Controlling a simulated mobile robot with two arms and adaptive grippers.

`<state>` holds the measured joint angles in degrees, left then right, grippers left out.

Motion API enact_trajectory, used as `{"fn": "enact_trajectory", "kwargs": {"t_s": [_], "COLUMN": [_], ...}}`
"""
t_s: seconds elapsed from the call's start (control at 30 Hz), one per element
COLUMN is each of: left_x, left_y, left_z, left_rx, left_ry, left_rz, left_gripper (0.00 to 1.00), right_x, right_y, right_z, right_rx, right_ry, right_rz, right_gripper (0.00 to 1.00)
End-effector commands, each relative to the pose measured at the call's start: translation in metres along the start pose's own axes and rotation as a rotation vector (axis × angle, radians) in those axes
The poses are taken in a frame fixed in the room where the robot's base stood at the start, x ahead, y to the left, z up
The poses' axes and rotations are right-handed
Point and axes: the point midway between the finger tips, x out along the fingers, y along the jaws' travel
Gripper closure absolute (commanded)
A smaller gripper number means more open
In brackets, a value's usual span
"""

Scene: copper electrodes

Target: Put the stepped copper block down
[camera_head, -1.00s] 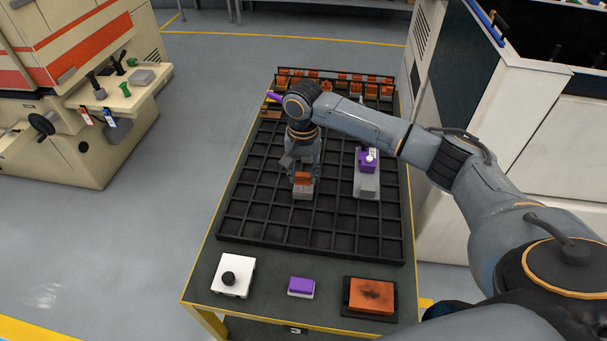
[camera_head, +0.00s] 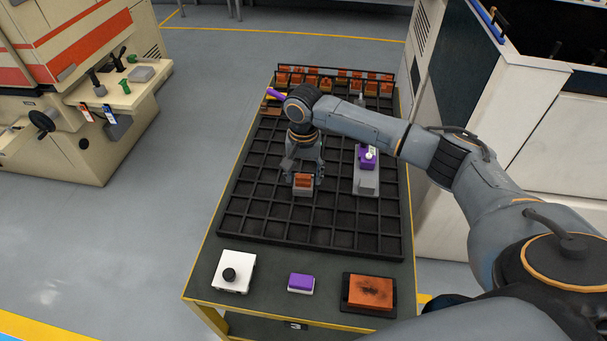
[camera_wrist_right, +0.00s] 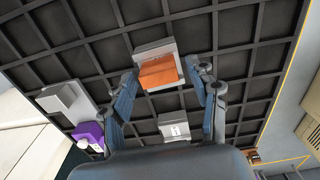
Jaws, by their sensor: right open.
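The stepped copper block (camera_head: 303,180) is orange-brown with a light grey base (camera_head: 302,191). It sits on the black gridded tray (camera_head: 262,232), near its middle. In the right wrist view the copper block (camera_wrist_right: 159,75) lies between the fingers, with its grey base (camera_wrist_right: 153,49) beyond it. My right gripper (camera_head: 304,176) points down over the block, its fingers spread on either side. In the wrist view my right gripper (camera_wrist_right: 164,74) is open with small gaps beside the block. My left gripper is out of view.
A grey device with a purple part (camera_head: 367,160) stands on the tray to the right. A rack of copper pieces (camera_head: 335,82) is at the far end. A white box with a black knob (camera_head: 233,272), a purple block (camera_head: 301,281) and a copper plate (camera_head: 369,291) lie along the front.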

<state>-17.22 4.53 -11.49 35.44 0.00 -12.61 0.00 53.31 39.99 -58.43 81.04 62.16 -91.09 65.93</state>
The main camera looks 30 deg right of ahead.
Motion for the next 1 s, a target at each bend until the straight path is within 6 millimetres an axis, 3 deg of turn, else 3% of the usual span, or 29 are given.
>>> {"fn": "enact_trajectory", "kwargs": {"t_s": [0.6, 1.0], "left_x": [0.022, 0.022], "left_y": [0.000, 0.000], "left_z": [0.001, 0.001], "left_rx": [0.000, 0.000], "left_ry": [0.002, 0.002], "left_rz": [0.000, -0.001], "left_gripper": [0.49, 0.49], "right_x": [-0.108, -0.120], "right_y": [-0.001, 0.000], "right_z": [-0.001, 0.000], "right_rx": [0.000, 0.001], "right_ry": [0.002, 0.000], "right_rz": [-0.002, 0.000], "right_gripper": [0.40, 0.40]}}
